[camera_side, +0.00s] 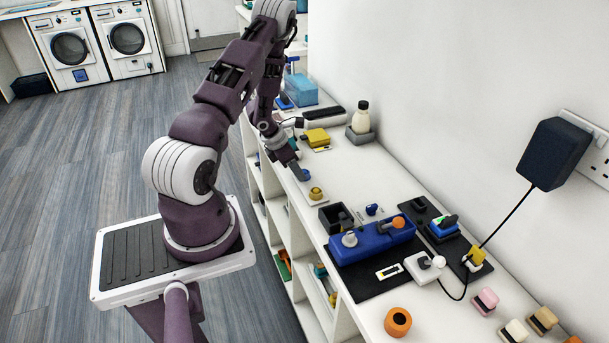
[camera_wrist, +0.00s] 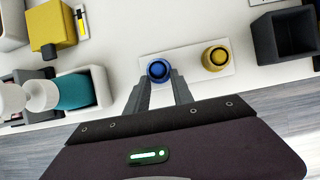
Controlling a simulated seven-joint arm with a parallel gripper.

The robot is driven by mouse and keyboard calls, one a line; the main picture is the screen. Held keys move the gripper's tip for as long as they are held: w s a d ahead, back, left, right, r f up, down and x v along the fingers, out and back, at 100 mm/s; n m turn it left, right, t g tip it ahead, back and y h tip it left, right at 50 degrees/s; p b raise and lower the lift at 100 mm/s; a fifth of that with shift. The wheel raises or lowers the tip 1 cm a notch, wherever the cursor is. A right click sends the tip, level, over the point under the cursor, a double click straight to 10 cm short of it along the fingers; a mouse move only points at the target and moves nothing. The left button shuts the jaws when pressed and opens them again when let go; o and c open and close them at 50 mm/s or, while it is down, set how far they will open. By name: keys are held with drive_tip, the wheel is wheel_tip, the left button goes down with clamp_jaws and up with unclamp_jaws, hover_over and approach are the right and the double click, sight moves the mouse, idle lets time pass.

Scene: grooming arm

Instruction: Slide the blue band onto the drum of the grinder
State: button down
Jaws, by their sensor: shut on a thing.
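My gripper (camera_side: 298,170) is shut on the blue band (camera_wrist: 158,71), a small ring seen from above between the two fingertips (camera_wrist: 159,84). The band is at the left end of a small white plate (camera_wrist: 188,72); I cannot tell whether it is raised off it. In the side view the fingers partly hide the band. A yellow ring (camera_wrist: 215,58) sits on the same plate, just right of the band, and also shows in the side view (camera_side: 316,193). A blue housing (camera_side: 372,242) with a grey knob and an orange piece (camera_side: 398,222) may be the grinder; I cannot be sure.
A dark open box (camera_side: 335,217) stands between the plate and the blue housing, and it also shows in the wrist view (camera_wrist: 283,35). A black cable runs from a wall adapter (camera_side: 553,152). An orange ring (camera_side: 398,322) lies near the front. A yellow block (camera_side: 317,137) stands behind.

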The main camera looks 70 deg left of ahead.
idle(0.3)
drive_tip(key=shift+r, duration=2.45)
drive_tip(key=w+d+r+m+g+h, duration=0.1)
drive_tip(key=w+d+r+m+h, duration=0.2)
drive_tip(key=d+m, duration=0.5)
drive_tip(key=w+d+r+m+g+h, duration=0.1)
drive_tip(key=w+d+r+m, duration=0.25)
drive_tip(key=d, duration=0.85)
drive_tip(key=s+d+r+m+g+h, duration=0.1)
drive_tip(key=s+d+r+m+g, duration=0.2)
drive_tip(key=s+d+m, duration=0.2)
drive_tip(key=d+m, duration=0.1)
drive_tip(key=d, duration=0.1)
drive_tip(key=shift+d, duration=0.3)
drive_tip(key=shift+f+m, duration=0.1)
drive_tip(key=shift+m, duration=0.15)
